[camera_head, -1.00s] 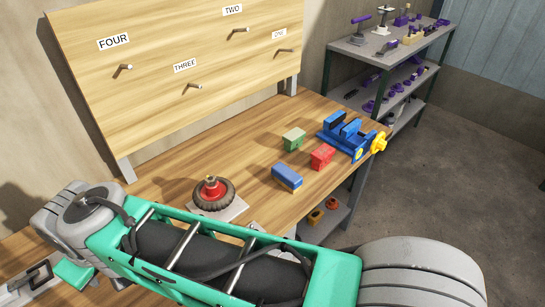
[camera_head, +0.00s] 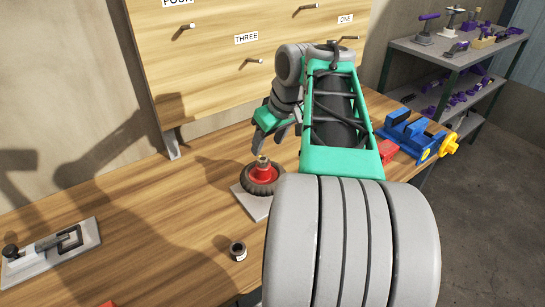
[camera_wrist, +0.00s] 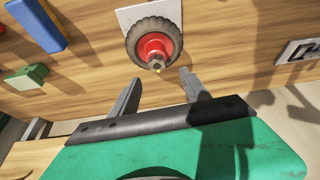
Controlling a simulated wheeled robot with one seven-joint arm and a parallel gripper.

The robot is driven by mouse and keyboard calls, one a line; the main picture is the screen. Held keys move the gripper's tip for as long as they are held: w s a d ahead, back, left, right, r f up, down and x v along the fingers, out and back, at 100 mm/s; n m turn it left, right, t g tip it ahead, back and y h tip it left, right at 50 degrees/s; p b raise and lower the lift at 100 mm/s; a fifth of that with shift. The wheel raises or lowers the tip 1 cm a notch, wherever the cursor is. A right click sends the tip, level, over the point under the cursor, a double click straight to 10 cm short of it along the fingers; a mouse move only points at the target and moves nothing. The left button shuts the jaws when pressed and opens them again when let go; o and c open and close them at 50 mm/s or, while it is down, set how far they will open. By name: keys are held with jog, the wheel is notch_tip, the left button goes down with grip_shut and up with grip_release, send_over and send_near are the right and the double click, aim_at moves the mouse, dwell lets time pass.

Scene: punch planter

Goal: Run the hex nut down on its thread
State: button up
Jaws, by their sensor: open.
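A black-tyred wheel (camera_head: 265,184) with a red hub (camera_head: 262,173) lies on a pale square plate (camera_head: 250,202) on the bench. A small brass-coloured piece (camera_head: 262,160) stands up from the hub; it looks like the nut on its thread, but it is too small to tell them apart. In the wrist view the red hub (camera_wrist: 153,45) shows a grey piece with a yellowish tip (camera_wrist: 157,69) at its centre. My gripper (camera_head: 269,138) is open and empty above and behind the wheel. In the wrist view its two fingers (camera_wrist: 159,77) point toward the hub, apart from it.
A dark, hollow round piece (camera_head: 238,250) stands on the bench in front of the plate. A blue vise (camera_head: 418,136) and red block (camera_head: 388,150) are at right. The pegboard (camera_head: 215,60) rises behind.

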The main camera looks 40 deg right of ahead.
aim_at(263, 159)
jog(key=x, duration=0.7)
jog(key=shift+w+d+f, duration=0.1)
jog(key=shift+d+f, duration=0.15)
jog(key=shift+f, duration=0.05)
jog(key=shift+c, duration=0.2)
